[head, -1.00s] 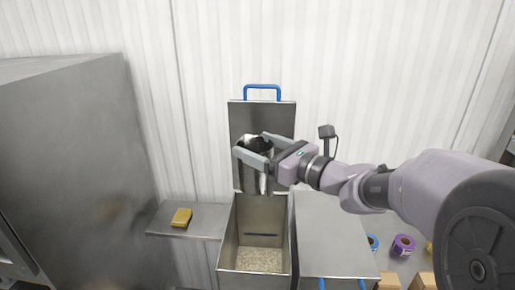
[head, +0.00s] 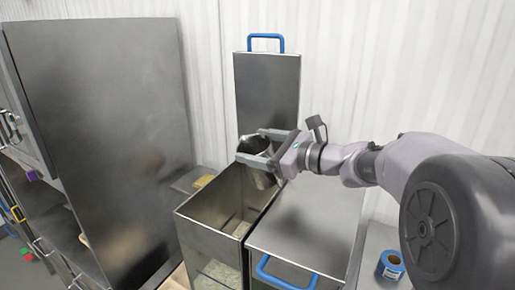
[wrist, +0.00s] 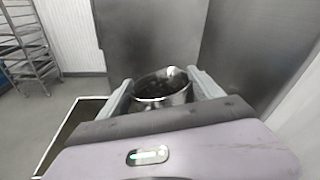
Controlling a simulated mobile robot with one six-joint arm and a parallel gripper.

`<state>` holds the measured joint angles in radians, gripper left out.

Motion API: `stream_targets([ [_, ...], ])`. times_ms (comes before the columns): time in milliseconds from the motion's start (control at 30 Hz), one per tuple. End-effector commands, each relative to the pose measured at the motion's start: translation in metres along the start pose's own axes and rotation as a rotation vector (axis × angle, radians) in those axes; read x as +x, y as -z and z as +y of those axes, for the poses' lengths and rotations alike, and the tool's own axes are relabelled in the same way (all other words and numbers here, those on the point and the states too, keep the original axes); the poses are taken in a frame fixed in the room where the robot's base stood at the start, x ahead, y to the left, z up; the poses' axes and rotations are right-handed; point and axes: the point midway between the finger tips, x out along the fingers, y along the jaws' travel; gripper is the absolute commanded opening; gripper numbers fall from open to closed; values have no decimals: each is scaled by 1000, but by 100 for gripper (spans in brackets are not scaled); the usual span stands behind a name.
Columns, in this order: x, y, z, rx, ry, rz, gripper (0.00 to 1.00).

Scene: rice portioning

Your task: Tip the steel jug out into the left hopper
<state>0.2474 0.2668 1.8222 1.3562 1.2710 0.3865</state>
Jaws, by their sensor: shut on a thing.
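My gripper (head: 252,147) is shut on the steel jug (head: 262,178), with one finger on each side of it. The jug hangs over the back right part of the open left hopper (head: 207,230), in front of its raised lid (head: 268,90). Its mouth faces up, with at most a slight tilt. In the wrist view, the jug (wrist: 163,92) sits between the fingers of my gripper (wrist: 160,84). Its inside looks dark, and I cannot tell what it holds. Pale grain shows low inside the hopper. My gripper hides part of the jug.
The right hopper (head: 310,225) is closed, with a blue handle (head: 285,278) at its front. A tall steel cabinet (head: 105,120) stands to the left. A yellow item (head: 203,182) lies on a shelf behind the hopper. A blue roll (head: 391,263) is at the right.

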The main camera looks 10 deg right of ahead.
Motion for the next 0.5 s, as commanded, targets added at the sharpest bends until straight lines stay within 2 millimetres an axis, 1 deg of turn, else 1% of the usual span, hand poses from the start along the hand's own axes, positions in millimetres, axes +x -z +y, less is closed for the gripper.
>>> stream_targets([
  [33, -1, -12, -2, -91, -1, 33, 2],
  [333, 4, -39, 10, -680, 0, 276, 2],
  [400, 6, -33, 14, -756, 2, 307, 2],
  [500, 8, -36, 18, -874, 3, 356, 2],
])
